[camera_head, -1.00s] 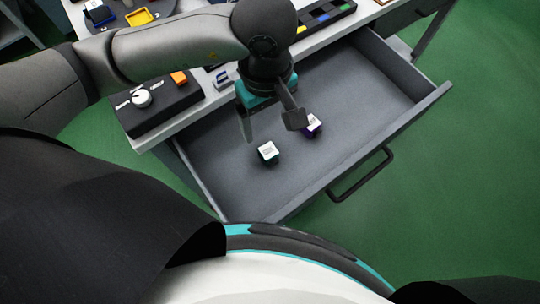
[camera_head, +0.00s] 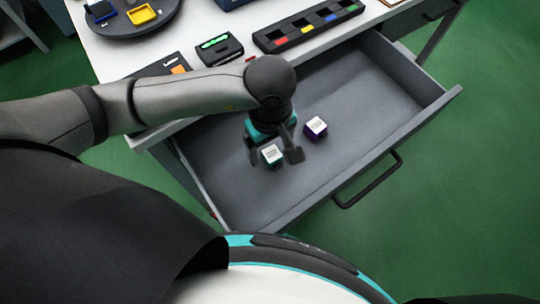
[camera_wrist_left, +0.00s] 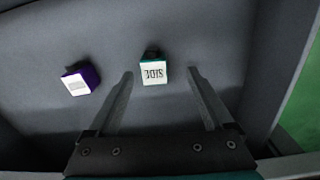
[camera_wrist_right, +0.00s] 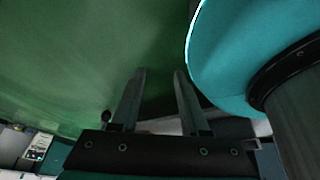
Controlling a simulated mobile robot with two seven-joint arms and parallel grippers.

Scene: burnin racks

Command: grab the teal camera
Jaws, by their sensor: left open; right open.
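The teal camera (camera_head: 272,155) is a small cube with a white labelled top, lying in the open grey drawer (camera_head: 345,92). In the left wrist view the teal camera (camera_wrist_left: 153,72) shows ahead of the fingertips, roughly between their lines, its label reading upside down. My left gripper (camera_head: 274,160) is open and points down into the drawer over the teal camera; it also shows in the left wrist view (camera_wrist_left: 160,72). I cannot tell how far above the camera the fingers are. My right gripper (camera_wrist_right: 163,72) is open and empty over green floor.
A purple cube with a white top (camera_head: 316,128) lies in the drawer to the right of the teal camera. The drawer's walls and front handle (camera_head: 366,180) surround the space. The tabletop behind holds a black slotted tray (camera_head: 308,28) and a round dark tray (camera_head: 128,20).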

